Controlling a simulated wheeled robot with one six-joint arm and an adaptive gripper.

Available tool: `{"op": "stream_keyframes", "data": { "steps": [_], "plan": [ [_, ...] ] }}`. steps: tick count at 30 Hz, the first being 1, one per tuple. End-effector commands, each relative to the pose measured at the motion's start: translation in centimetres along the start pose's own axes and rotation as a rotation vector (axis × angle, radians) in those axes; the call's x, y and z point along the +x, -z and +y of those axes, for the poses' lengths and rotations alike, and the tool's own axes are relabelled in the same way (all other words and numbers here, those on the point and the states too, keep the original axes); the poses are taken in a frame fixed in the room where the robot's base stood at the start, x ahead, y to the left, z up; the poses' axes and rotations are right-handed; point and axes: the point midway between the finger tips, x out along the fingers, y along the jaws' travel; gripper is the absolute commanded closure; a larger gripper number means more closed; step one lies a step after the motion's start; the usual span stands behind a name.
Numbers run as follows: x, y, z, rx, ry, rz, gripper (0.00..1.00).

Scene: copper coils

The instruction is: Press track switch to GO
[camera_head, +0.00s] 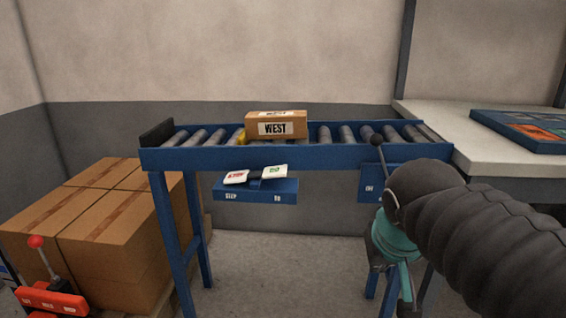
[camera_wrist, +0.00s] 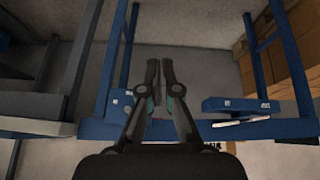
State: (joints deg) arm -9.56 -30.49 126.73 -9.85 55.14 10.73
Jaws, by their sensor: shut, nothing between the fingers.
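The track switch (camera_head: 257,191) is a blue box hung under the front of the roller conveyor. On its top is a rocker with a red-marked white plate (camera_head: 236,177) at left and a green-marked white plate (camera_head: 275,171) at right. The green side looks slightly higher. The box also shows in the wrist view (camera_wrist: 240,106), right of my fingers. My gripper (camera_wrist: 160,66) is shut and empty, pointing down. In the head view it hangs low (camera_head: 402,290), right of the switch and apart from it.
A carton marked WEST (camera_head: 276,125) sits on the conveyor rollers. A second blue box with a black lever (camera_head: 378,150) is at the conveyor's right, near my arm. Brown cartons (camera_head: 100,230) and a red-knobbed lever (camera_head: 38,243) stand left. A worktable (camera_head: 470,145) is at right.

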Motion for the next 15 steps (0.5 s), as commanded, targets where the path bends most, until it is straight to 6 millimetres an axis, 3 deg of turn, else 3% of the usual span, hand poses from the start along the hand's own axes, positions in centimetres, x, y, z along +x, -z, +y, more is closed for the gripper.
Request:
{"op": "stream_keyframes", "data": {
  "steps": [1, 5, 9, 15],
  "plan": [
    [-0.6, 3.1, -1.1, -0.02, -0.01, 0.011, 1.0],
    [-1.8, 9.8, -3.8, -0.039, -0.046, 0.051, 1.0],
    [-2.8, 16.4, -7.9, -0.049, -0.081, 0.11, 1.0],
    [-4.1, 23.1, -14.1, -0.041, -0.111, 0.2, 1.0]
  ]
}}
